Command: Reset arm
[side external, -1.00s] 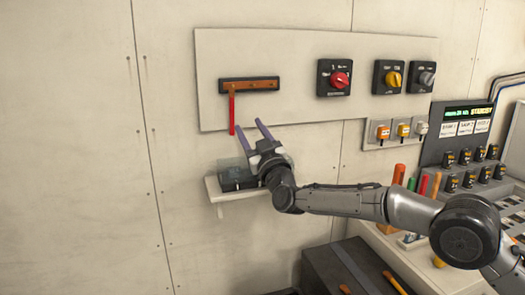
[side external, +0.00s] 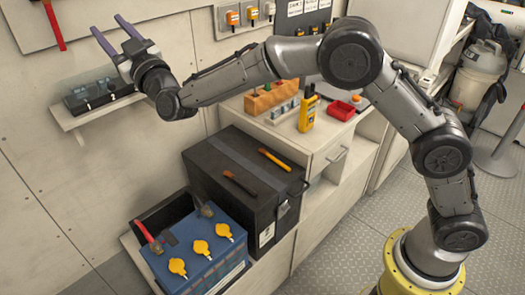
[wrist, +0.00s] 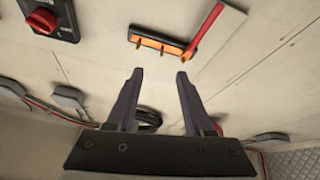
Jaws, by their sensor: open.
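My gripper (side external: 108,24) is open and empty, its two purple-grey fingers pointing up and left in the side external view. It is raised above a small wall shelf (side external: 68,121) and to the right of a red lever (side external: 54,25). In the wrist view my open gripper (wrist: 159,74) has nothing between its fingers. Beyond the fingertips is an orange strip with a black frame (wrist: 160,42), with the red lever (wrist: 205,30) at its right end. The fingers look clear of the lever.
A dark box (side external: 98,94) sits on the shelf. Below stand a black case (side external: 240,150) and a blue box (side external: 205,262) with yellow knobs. A counter (side external: 290,135) holds a yellow handheld device (side external: 307,113) and a red tray (side external: 341,110). Open floor (side external: 370,225) lies right.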

